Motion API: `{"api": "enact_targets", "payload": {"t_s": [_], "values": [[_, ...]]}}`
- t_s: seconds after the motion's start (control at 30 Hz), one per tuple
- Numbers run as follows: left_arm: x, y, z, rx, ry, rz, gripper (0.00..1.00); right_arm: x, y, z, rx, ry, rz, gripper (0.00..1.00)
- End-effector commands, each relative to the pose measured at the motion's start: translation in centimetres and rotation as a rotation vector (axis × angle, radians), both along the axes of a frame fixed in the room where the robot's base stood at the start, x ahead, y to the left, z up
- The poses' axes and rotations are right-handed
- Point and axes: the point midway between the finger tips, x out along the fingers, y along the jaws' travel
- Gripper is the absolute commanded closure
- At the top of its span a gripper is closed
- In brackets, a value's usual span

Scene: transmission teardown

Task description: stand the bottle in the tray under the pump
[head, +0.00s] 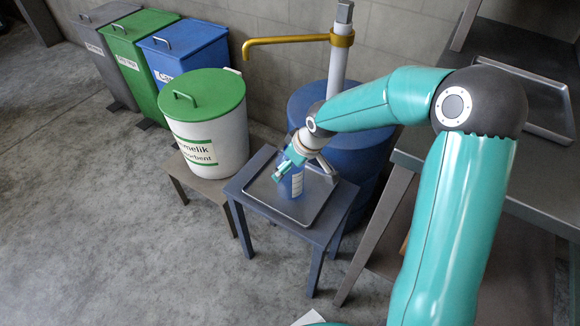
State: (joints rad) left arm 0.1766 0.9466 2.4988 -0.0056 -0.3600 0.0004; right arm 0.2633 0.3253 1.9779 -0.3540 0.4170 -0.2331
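The blue bottle (297,186) with a pale label stands upright, or very nearly so, over the tray (308,217) on the small dark table; I cannot tell whether its base touches the tray. My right gripper (284,170), on the teal arm from the right, is at the bottle's upper part and hides its top. Whether its fingers are closed on the bottle is too small to tell. The pump (338,65) has a white column and a gold spout (285,40) reaching left, above and behind the tray. My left gripper is not in view.
The pump rises from a blue drum (306,105) behind the table (262,212). A white bin with a green lid (212,95) stands left on a low stand. Grey, green and blue bins line the wall. A metal bench (540,190) is on the right. The floor at left is clear.

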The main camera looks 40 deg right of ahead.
Motion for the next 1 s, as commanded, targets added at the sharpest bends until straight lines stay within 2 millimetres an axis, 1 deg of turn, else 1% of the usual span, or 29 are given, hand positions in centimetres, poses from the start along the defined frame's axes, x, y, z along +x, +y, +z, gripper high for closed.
{"api": "enact_targets", "payload": {"t_s": [0.17,0.5,0.6,0.7,0.8,1.0], "values": [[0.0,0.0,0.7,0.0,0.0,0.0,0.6,-0.5,-0.2,1.8,-0.001,-0.004,-0.002,0.0],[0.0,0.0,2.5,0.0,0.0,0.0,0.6,-3.0,-0.6,8.1,-0.001,-0.003,-0.001,0.0],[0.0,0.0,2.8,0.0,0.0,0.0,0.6,-3.7,-0.7,9.6,0.0,-0.003,0.0,0.0],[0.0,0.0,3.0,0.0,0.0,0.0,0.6,-4.1,-0.8,10.6,-0.001,-0.002,0.001,0.0],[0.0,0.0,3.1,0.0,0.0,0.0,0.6,-4.4,-0.8,11.1,0.0,-0.001,0.001,0.0],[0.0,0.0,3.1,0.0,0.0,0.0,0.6,-4.5,-0.9,11.2,0.0,0.0,0.001,0.0]]}}
